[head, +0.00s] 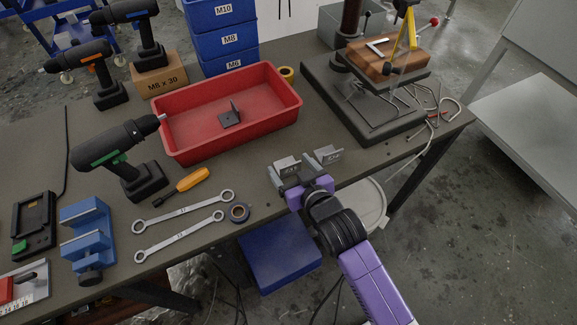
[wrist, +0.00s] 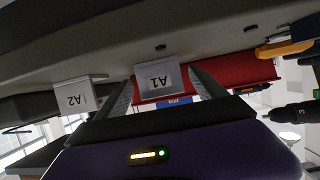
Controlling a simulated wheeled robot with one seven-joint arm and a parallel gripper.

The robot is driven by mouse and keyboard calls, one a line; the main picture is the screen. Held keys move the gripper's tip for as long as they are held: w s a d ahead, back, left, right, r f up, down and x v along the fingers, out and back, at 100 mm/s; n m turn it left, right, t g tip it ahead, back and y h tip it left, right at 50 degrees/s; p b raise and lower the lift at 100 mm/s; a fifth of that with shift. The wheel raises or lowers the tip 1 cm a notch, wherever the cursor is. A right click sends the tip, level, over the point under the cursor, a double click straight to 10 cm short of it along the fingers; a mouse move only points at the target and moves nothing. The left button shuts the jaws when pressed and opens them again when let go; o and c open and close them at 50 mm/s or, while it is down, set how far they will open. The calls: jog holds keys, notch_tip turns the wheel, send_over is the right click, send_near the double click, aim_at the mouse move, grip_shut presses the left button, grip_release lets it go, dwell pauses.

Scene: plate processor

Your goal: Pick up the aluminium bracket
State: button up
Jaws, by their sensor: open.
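Two small grey metal pieces stand at the table's front edge in the head view. One, marked A1 (head: 287,164), is at my gripper; the other, marked A2 (head: 328,155), is just to its right. A dark L-shaped bracket (head: 230,117) lies in the red tray. I cannot tell by look alone which is aluminium. My gripper (head: 291,178) is open at the front edge. In the wrist view, A1 (wrist: 158,79) shows between the two fingers, with no clear contact, and A2 (wrist: 74,95) is outside them to the left.
The red tray (head: 188,152) lies behind my gripper. A drill press base (head: 370,125) stands to the right, with a wooden block (head: 378,66) above it.

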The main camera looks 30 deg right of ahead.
aim_at(290, 167)
jog(key=shift+x, duration=1.5)
jog(key=shift+c, duration=0.2)
jog(key=c, duration=1.5)
jog(key=shift+o, duration=0.2)
